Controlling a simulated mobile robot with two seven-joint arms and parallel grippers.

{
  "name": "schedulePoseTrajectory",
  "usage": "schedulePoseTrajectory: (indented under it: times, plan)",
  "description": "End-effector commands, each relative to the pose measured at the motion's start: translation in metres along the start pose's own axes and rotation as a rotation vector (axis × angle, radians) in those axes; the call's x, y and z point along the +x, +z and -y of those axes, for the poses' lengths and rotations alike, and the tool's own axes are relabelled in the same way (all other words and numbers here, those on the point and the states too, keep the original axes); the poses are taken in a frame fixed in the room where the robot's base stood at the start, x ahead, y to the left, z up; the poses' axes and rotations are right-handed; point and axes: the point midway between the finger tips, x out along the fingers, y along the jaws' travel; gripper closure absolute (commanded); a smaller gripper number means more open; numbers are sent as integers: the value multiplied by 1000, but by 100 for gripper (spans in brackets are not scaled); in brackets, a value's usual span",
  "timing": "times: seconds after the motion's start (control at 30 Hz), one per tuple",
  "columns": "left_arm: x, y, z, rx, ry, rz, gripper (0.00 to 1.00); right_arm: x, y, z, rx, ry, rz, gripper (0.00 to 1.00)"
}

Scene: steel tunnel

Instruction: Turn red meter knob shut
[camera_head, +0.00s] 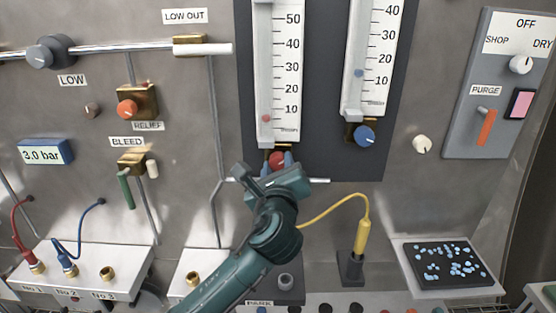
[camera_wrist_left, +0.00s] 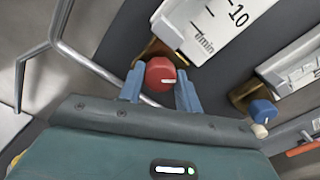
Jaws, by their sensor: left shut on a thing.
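The red meter knob (camera_head: 277,159) sits at the foot of the left flow meter (camera_head: 276,75) in the head view. In the head view the gripper hides part of the knob. My right gripper is not in view.
The right flow meter (camera_head: 373,60) with its blue knob (camera_head: 364,136) is close by. A relief knob (camera_head: 127,109), a green bleed lever (camera_head: 127,190) and a purge switch panel (camera_head: 487,90) are on the wall. A yellow probe (camera_head: 362,237) and a tray of blue pieces (camera_head: 437,284) are lower right.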

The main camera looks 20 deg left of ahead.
Motion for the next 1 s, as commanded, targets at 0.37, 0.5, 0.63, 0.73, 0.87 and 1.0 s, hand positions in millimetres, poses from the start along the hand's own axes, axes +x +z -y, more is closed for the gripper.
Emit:
schedulePoseTrajectory:
  times: [0.37, 0.5, 0.63, 0.73, 0.87, 1.0]
  plan:
    - [0, 0, 0, -359, 2, -2, 89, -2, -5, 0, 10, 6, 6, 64]
    - [0, -1, 0, -490, 3, -2, 89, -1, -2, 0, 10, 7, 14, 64]
    - [0, -1, 0, -602, 2, -1, 89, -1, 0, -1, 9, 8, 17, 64]
    - [0, -1, 0, -676, 2, -1, 89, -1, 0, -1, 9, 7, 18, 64]
    - [0, -1, -1, -758, 3, -1, 89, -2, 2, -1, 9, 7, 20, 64]
    - [0, -1, 0, -823, 2, -1, 89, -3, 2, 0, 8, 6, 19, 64]
